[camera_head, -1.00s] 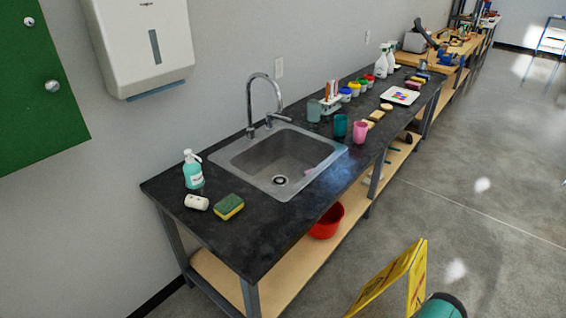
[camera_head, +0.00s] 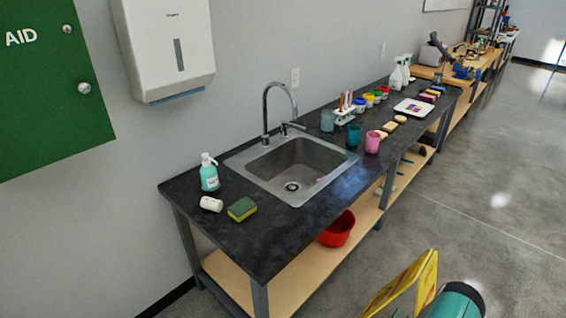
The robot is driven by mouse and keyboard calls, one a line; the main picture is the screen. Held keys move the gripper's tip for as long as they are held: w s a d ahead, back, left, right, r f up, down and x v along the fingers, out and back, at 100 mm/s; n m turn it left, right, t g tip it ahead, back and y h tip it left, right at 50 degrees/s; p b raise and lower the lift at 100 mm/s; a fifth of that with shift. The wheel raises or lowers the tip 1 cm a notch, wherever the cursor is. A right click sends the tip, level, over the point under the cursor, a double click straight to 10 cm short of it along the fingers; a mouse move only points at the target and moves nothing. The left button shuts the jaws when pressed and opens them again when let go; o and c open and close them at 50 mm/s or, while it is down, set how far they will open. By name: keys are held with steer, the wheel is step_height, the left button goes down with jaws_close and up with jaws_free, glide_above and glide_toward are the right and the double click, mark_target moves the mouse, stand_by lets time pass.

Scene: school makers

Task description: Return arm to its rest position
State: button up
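My arm and my gripper do not show in the head view, so their pose and whether the gripper is open or shut are hidden from me. The view is filled by a black-topped workbench (camera_head: 276,232) with a steel sink (camera_head: 232,162) and a curved tap (camera_head: 265,110). No held object is visible.
Cups, paints and spray bottles stand farther back. A red bowl (camera_head: 338,230) is on the lower shelf. A yellow sign (camera_head: 405,287) stands on open floor (camera_head: 480,210).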

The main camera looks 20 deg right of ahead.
steer(key=w+d+r+n+t+y, duration=0.15)
steer(key=w+r+n+y, duration=0.35)
steer(key=w+r, duration=1.1)
steer(key=w+a+r+n+y, duration=0.1)
steer(key=w+a+r, duration=0.25)
steer(key=r, duration=0.35)
steer(key=w+a+r+n+y, duration=0.1)
steer(key=w+a+r+y, duration=0.1)
steer(key=a+r, duration=0.4)
steer(key=w+a+r+n+y, duration=0.1)
steer(key=w+a+r, duration=0.25)
steer(key=r, duration=0.35)
steer(key=s+a+r+n+g+y, duration=0.15)
steer(key=s+a+r, duration=0.25)
steer(key=a+r, duration=0.45)
steer(key=s+a+r+n+g+y, duration=0.15)
steer(key=s+a+r, duration=0.25)
steer(key=a+r, duration=0.5)
steer(key=s+a+r+n+g+y, duration=0.1)
steer(key=s+a+r, duration=0.1)
steer(key=s+a, duration=0.5)
steer(key=s+a+r+n+g, duration=0.1)
steer(key=s+a+r, duration=0.1)
steer(key=s+a, duration=0.5)
steer(key=s, duration=0.5)
steer(key=shift+s+a+r+n+y, duration=0.25)
steer(key=shift+s+a+n+y, duration=0.05)
steer(key=shift+y, duration=0.1)
steer(key=shift+g, duration=0.25)
